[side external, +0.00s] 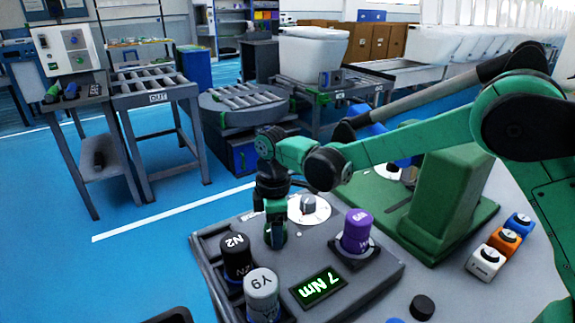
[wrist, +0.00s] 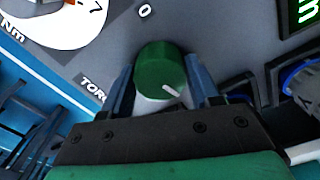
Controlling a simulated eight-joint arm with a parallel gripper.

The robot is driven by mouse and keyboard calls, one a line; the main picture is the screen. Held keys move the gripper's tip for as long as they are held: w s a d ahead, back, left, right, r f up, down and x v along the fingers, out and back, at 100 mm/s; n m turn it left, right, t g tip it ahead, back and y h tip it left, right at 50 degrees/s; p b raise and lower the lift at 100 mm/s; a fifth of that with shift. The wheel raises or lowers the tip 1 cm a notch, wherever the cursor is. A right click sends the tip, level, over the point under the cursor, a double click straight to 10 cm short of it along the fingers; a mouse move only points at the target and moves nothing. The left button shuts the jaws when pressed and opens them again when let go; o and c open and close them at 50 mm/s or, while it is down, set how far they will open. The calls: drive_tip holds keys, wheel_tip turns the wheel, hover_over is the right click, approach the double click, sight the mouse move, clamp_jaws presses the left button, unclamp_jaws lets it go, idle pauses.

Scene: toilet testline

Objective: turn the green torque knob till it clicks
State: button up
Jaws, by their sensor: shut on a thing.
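In the side view my gripper (side external: 275,232) points down at the panel (side external: 345,268), and the fingers hide most of the knob. A white dial with numbers (wrist: 60,18) lies at the upper left of the wrist view, and the dial also shows in the side view (side external: 318,210).
A purple cap (side external: 357,230) stands on the panel to the right of my gripper. A black cap marked N2 (side external: 236,255) and a grey cap marked Y9 (side external: 262,288) stand close at left. A green block (side external: 445,195) and small coloured blocks (side external: 505,240) lie farther right.

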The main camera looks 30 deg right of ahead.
drive_tip(key=o, duration=1.3)
drive_tip(key=shift+r, duration=0.1)
drive_tip(key=shift+r, duration=2.75)
drive_tip(key=shift+d+r, duration=0.1)
drive_tip(key=s+d+r+m+t, duration=0.1)
drive_tip(key=s+d+m+t, duration=0.1)
drive_tip(key=s+d+m, duration=0.1)
drive_tip(key=s+d+r+m+t, duration=0.1)
drive_tip(key=s+d+m+t, duration=0.1)
drive_tip(key=s+d+m, duration=0.2)
drive_tip(key=s+d+r+m+t, duration=0.2)
drive_tip(key=s+d+m+t, duration=0.1)
drive_tip(key=s+m, duration=0.3)
drive_tip(key=shift+s+d, duration=0.15)
drive_tip(key=shift+d, duration=0.5)
